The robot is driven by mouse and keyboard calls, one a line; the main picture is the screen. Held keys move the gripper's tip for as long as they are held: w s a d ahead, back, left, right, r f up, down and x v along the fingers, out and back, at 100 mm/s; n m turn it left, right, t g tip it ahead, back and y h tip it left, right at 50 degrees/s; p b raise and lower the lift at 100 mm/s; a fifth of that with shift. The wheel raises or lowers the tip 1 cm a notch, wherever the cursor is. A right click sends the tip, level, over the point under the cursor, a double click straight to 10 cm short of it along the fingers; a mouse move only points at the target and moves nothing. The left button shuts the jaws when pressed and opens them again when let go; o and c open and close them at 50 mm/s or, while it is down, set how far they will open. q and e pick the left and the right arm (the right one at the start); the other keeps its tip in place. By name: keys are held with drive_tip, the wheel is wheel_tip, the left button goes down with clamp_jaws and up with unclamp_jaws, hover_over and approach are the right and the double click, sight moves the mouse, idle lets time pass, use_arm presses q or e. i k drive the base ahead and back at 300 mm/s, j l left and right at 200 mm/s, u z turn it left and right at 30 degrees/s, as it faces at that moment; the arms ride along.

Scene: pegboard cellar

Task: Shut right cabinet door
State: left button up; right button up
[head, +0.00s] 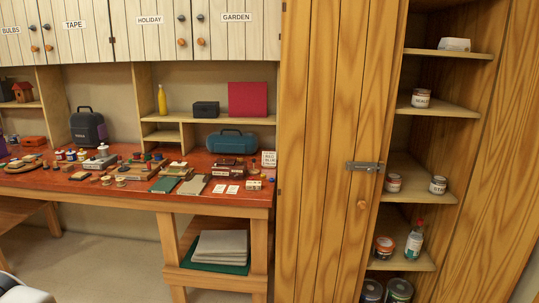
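A tall wooden cabinet stands right of centre in the head view. Its left door (320,130) looks closed, with a metal latch (365,166) and a round wooden knob (361,205) near its right edge. The right half of the cabinet stands open, and its shelves show. A slanted wood-grained panel (480,190) at the far right appears to be the right door, swung open; its outer edge and any knob on it cannot be made out. Neither of my grippers is in view.
Cabinet shelves hold jars (421,98), a bottle (414,240) and cans (398,291). Left of the cabinet is a red-topped workbench (130,196) crowded with small items, under labelled wall cupboards (238,35). Bare floor (110,270) shows at lower left.

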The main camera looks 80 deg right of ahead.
sight(496, 234)
drive_tip(key=l+z, duration=0.15)
drive_tip(key=z, duration=0.35)
drive_tip(key=l+z, duration=0.15)
drive_tip(key=z, duration=0.3)
drive_tip(key=i+l+z, duration=0.1)
drive_tip(key=z, duration=0.4)
drive_tip(key=l+z, duration=0.1)
drive_tip(key=z, duration=0.35)
drive_tip(key=i+z, duration=0.1)
drive_tip(key=z, duration=0.4)
drive_tip(key=i+l+z, duration=0.1)
drive_tip(key=z, duration=0.35)
drive_tip(key=i+z, duration=0.1)
drive_tip(key=z, duration=0.4)
drive_tip(key=i+j+z, duration=0.15)
drive_tip(key=i, duration=0.2)
